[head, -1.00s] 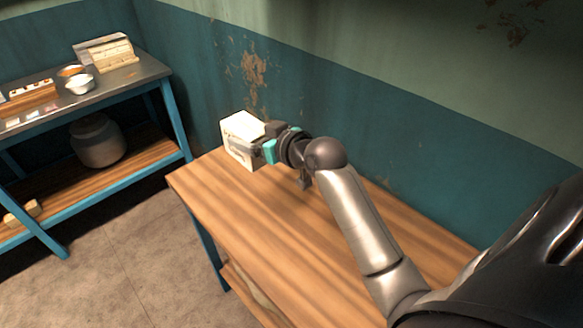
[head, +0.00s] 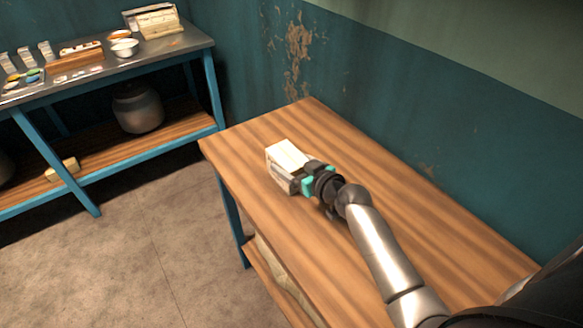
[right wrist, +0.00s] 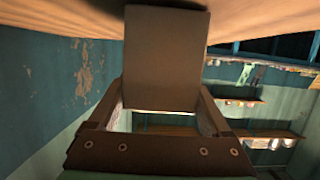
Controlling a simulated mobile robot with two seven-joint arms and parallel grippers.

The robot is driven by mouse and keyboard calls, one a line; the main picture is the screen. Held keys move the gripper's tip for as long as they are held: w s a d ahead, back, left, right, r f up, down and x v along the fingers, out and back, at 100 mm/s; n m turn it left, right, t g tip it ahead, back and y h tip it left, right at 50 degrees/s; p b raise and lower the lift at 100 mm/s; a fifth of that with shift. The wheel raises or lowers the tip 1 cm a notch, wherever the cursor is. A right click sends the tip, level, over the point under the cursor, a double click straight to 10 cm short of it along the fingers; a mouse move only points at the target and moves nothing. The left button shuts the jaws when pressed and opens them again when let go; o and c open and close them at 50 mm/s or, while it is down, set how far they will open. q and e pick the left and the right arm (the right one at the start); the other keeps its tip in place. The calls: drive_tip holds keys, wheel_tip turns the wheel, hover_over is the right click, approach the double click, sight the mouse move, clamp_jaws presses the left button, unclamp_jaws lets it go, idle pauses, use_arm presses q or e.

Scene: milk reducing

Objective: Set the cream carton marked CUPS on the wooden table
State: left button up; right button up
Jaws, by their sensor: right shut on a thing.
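The cream carton (head: 286,160) is at the left half of the wooden table (head: 240,145) in the head view. My right gripper (head: 302,184) is shut on it from its right side. The carton looks upright and low over the tabletop; whether it touches the wood I cannot tell. In the right wrist view the carton (right wrist: 166,60) fills the space between the fingers, its face dark and in shadow, with the table surface (right wrist: 60,12) along the top edge. No CUPS marking can be read. My left gripper does not show.
A blue-framed metal-topped bench (head: 180,45) stands at the left with bowls (head: 124,47), a box (head: 152,20) and small items on top. A grey jar (head: 138,108) is on its lower shelf. The wooden table is otherwise clear, with the teal wall behind it.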

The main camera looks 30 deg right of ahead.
idle(0.3)
drive_tip(key=shift+f, duration=0.2)
drive_tip(key=o, duration=1.4)
drive_tip(key=shift+r, duration=0.2)
drive_tip(key=p+v, duration=0.1)
drive_tip(key=v, duration=1.1)
drive_tip(key=shift+p, duration=0.3)
